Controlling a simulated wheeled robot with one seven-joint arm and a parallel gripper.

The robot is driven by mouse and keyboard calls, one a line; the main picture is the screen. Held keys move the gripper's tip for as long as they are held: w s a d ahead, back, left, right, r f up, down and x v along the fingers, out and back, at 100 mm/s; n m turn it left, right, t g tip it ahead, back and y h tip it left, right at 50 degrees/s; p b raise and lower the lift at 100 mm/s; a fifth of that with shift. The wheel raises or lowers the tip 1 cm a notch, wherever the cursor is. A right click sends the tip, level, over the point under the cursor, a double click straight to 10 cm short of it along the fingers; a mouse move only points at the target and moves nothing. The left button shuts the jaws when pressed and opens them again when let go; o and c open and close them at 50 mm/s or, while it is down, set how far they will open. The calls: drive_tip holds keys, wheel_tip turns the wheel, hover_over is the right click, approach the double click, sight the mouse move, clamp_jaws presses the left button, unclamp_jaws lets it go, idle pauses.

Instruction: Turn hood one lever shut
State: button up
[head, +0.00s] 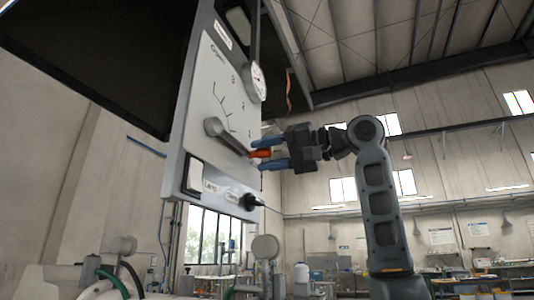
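The hood lever (228,137) is a grey bar on the face of a pale upright panel (205,85). It runs from its round pivot down and right to an orange end (261,153). A fan of dial lines and small numerals is printed around the pivot. My gripper (266,153) is at the orange end, with one blue finger above it and one below. The fingers are close to the orange end; whether they press on it cannot be told. Which hood the panel belongs to is not readable.
A round gauge (256,83) sits on the panel's right edge above the lever. A black knob (249,202) and small labelled plates are along the panel's bottom. A dark hood (90,55) overhangs at upper left. Pipes and hoses (115,280) stand below; open air lies right of the panel.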

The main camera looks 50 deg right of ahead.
drive_tip(key=shift+o, duration=0.4)
drive_tip(key=shift+r, duration=0.1)
drive_tip(key=b+v, duration=0.1)
drive_tip(key=v, duration=0.6)
drive_tip(key=shift+s+b, duration=0.35)
drive_tip(key=shift+s, duration=0.05)
drive_tip(key=shift+s+d, duration=0.1)
